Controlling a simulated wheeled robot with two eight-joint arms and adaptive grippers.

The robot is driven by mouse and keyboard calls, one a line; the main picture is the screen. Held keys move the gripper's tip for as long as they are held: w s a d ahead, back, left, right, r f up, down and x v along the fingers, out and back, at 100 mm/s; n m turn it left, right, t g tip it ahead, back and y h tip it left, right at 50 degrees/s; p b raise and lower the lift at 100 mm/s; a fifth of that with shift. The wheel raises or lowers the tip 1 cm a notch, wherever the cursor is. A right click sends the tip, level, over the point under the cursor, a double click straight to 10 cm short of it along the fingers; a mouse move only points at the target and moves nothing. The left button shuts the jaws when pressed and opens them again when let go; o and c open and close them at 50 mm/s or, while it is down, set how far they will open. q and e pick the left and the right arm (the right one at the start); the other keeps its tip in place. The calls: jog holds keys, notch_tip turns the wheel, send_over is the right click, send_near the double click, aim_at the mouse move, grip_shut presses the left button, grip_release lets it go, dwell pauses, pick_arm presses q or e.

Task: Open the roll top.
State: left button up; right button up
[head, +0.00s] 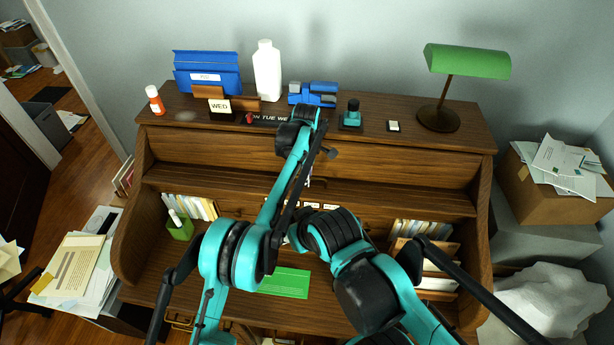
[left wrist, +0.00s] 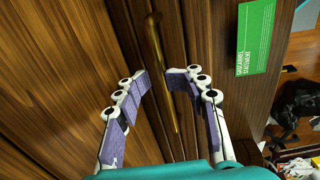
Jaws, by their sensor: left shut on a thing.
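The wooden roll top (head: 300,178) of the desk is raised to the upper part of the desk, with the pigeonholes below it exposed. Its long brass handle (left wrist: 157,65) shows in the left wrist view. My left gripper (left wrist: 160,80) has its purple-padded fingers on either side of this handle and is shut on it. In the head view its fingers (head: 308,183) are mostly hidden by my arm, at the roll top's front edge. My right arm reaches in from the lower right; its gripper is not seen.
A green sheet (head: 286,283) lies on the desktop, also in the left wrist view (left wrist: 255,35). A white bottle (head: 267,70), blue file box (head: 207,73) and green lamp (head: 467,61) stand on top. A cardboard box (head: 560,185) is at right.

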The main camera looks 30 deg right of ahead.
pick_arm(q)
jog(key=shift+r, duration=0.1)
dwell(0.3)
notch_tip(320, 180, up, 12)
jog(key=shift+s+a, duration=0.2)
jog(key=shift+s, duration=0.05)
dwell(0.5)
jog(key=w+a+r+m+t+b, duration=0.1)
jog(key=w+a+r+b, duration=0.1)
jog(key=a, duration=0.6)
jog(key=w+a+r+m+b, duration=0.1)
jog(key=a+r+b, duration=0.15)
jog(key=a, duration=0.45)
jog(key=s+a+m+t+h+b, duration=0.1)
jog(key=s+a+m+b, duration=0.15)
jog(key=a, duration=0.55)
jog(key=s+a+m+t+b, duration=0.1)
jog(key=s+a, duration=0.2)
jog(key=a, duration=0.6)
jog(key=s+a+f+m+t+y+b, duration=0.1)
jog(key=s+a+f+m+t+b, duration=0.2)
jog(key=s+a+f, duration=1.5)
jog(key=s+a+m+b, duration=0.1)
jog(key=s+m+b, duration=0.1)
jog(key=b, duration=0.1)
jog(key=shift+t, duration=0.4)
